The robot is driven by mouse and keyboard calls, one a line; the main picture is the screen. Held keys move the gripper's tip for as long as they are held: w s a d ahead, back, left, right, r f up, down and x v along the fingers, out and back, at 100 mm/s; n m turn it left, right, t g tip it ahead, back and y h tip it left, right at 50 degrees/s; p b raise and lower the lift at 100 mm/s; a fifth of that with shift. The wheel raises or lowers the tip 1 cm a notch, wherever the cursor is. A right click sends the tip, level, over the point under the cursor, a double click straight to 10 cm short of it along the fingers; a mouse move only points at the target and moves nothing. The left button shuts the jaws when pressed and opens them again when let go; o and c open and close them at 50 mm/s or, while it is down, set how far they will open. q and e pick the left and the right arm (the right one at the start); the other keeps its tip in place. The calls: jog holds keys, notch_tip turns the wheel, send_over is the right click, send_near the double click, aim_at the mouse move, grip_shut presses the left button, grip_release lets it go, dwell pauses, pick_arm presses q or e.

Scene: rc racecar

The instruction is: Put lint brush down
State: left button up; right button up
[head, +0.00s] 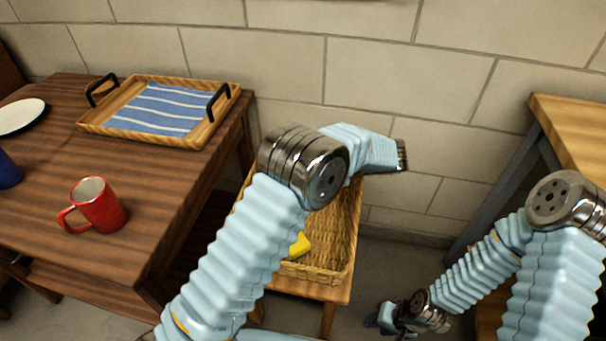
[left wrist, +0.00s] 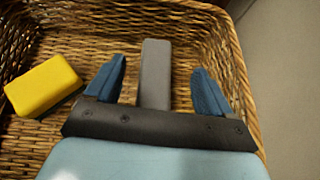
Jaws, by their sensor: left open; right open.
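A grey, flat bar-shaped thing, which looks like the lint brush (left wrist: 154,85), lies in the wicker basket (left wrist: 85,42) in the left wrist view. My left gripper (left wrist: 160,68) is open over the basket, with its fingers on either side of the grey bar and a gap to each. The near end of the bar is hidden behind the gripper body. In the head view my left arm covers part of the basket (head: 345,235), and the lint brush is not visible there. My right gripper (head: 384,318) is open and empty, low down right of the basket.
A yellow sponge-like block (left wrist: 44,86) lies in the basket, left of my left gripper. The wooden table (head: 150,235) at left holds a red mug (head: 98,208) and a tray (head: 205,132) with a blue striped cloth. Another wooden table (head: 575,125) stands at right.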

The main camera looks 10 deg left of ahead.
pick_arm(q)
jog(key=v, duration=0.9)
jog(key=shift+d, duration=0.2)
